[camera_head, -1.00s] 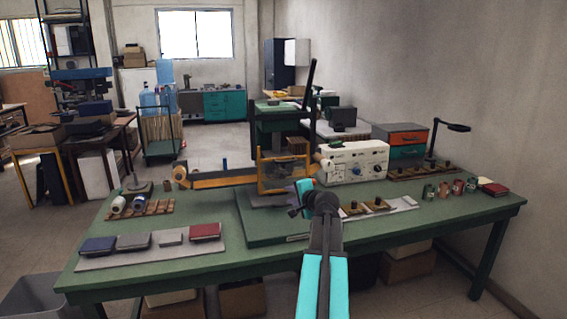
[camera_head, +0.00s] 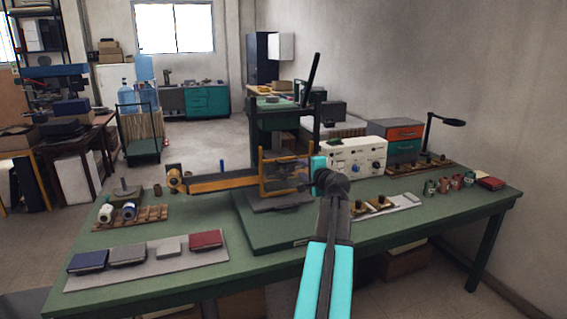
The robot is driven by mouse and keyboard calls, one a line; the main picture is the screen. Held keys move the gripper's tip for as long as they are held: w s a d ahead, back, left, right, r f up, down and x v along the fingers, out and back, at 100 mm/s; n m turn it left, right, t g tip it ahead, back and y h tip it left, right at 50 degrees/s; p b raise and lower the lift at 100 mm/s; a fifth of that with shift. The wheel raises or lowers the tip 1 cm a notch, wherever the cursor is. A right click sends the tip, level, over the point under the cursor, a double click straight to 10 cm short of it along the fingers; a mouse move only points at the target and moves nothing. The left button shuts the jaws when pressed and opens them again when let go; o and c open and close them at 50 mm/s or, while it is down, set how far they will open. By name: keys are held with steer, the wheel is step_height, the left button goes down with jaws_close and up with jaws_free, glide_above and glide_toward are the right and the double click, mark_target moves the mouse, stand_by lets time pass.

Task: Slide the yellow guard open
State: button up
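The yellow guard (camera_head: 263,176) is an open-sided frame with clear panels. It stands at the front of a dark green press (camera_head: 283,118) near the middle of the bench. My arm reaches up from the bottom of the picture, and its cyan end part (camera_head: 319,167) is just right of the guard's right side. My gripper's fingers are not clearly seen there, so I cannot tell whether they are open or touch the guard. A grey plate (camera_head: 272,203) lies below the guard on the green press base.
A yellow-edged bar (camera_head: 220,183) runs left from the guard to a tan roll (camera_head: 174,178). A white control box (camera_head: 357,154) stands right of the press. Books lie on a grey board (camera_head: 215,257) at the front left. Small pots (camera_head: 443,185) stand at the right.

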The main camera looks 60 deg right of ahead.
mark_target(290, 162)
steer(key=shift+w+d, duration=0.1)
steer(key=shift+w, duration=0.05)
steer(key=shift+p+x, duration=1.45)
steer(key=shift+x, duration=5.3)
steer(key=shift+c, duration=0.2)
jaws_close()
